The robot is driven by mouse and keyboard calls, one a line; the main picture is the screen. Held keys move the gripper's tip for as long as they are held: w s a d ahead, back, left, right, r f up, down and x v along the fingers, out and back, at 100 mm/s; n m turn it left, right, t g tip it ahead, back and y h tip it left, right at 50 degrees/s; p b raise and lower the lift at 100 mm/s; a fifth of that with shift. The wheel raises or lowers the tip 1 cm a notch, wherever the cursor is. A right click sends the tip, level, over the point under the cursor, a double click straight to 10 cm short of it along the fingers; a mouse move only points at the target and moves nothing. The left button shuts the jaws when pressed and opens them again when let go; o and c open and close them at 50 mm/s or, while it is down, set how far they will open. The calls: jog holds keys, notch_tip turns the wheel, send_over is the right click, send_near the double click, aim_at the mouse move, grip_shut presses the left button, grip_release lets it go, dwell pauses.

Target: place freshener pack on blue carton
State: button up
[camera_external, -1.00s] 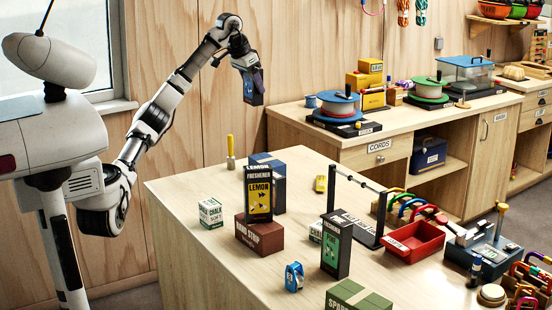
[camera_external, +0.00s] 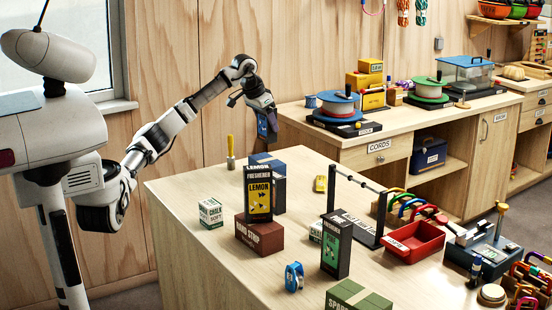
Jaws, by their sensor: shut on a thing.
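My gripper (camera_external: 265,108) is shut on a small dark-blue pack (camera_external: 268,127), held in the air above and behind the blue carton (camera_external: 280,190); its label is too small to read. The dark-blue carton stands on the table, partly hidden by a black and yellow lemon freshener pack (camera_external: 258,196). That lemon pack stands upright on a brown hand strip box (camera_external: 263,236). A black and green pack (camera_external: 336,246) stands upright nearer the front.
A chalk box (camera_external: 211,213), a yellow-handled tool (camera_external: 230,150), a blue tape roll (camera_external: 294,277) and a green box (camera_external: 357,296) are on the table. A black rack (camera_external: 353,228) and a red tray (camera_external: 414,241) stand to the right.

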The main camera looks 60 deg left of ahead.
aim_at(267, 139)
jog(key=shift+f+p, duration=0.45)
jog(key=shift+f, duration=2.8)
jog(key=shift+f, duration=0.15)
jog(key=o, duration=1)
jog(key=shift+r, duration=0.3)
jog(key=b+v, duration=0.2)
jog(key=v, duration=0.9)
jog(key=shift+s+r, duration=0.15)
jog(key=shift+r, duration=0.2)
